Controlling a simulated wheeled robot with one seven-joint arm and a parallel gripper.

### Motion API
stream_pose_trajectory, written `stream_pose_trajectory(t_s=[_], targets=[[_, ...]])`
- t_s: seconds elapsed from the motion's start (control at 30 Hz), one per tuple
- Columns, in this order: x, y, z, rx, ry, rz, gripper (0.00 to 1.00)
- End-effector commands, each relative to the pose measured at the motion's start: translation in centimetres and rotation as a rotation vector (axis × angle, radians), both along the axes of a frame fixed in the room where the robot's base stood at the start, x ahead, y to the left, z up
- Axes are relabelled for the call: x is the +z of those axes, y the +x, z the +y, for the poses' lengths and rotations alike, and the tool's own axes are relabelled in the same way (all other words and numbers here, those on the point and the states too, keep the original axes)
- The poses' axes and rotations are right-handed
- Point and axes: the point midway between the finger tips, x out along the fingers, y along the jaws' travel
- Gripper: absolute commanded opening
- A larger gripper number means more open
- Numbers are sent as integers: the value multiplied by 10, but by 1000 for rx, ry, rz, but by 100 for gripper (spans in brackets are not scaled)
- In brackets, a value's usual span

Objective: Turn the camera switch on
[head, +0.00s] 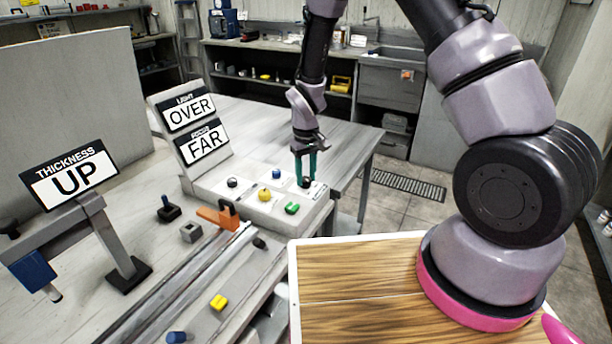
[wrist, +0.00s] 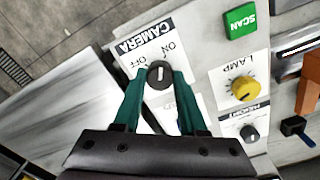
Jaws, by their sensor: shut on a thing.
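The camera switch is a round black knob (wrist: 159,76) on a white label reading CAMERA, OFF and ON, upside down in the wrist view. A pale mark on the knob points roughly up the picture, towards the OFF and ON words; I cannot tell which one exactly. My gripper (wrist: 160,78) has its green fingers on both sides of the knob and is shut on it. In the head view my gripper (head: 306,178) reaches down to the far right corner of the grey control panel (head: 240,204), largely hiding the knob there.
A blue knob (head: 276,174) is close left of my gripper. Signs reading OVER (head: 190,112) and FAR (head: 205,144) stand behind the panel.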

Motion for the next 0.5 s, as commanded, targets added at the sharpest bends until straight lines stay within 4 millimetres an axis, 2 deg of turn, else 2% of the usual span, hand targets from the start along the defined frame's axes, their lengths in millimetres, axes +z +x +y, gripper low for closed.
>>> stream_pose_trajectory(t_s=[0.2, 0.5], targets=[[1, 1, 1, -141, 0, -2, 0], [1, 1, 1, -246, 1, -2, 0]])
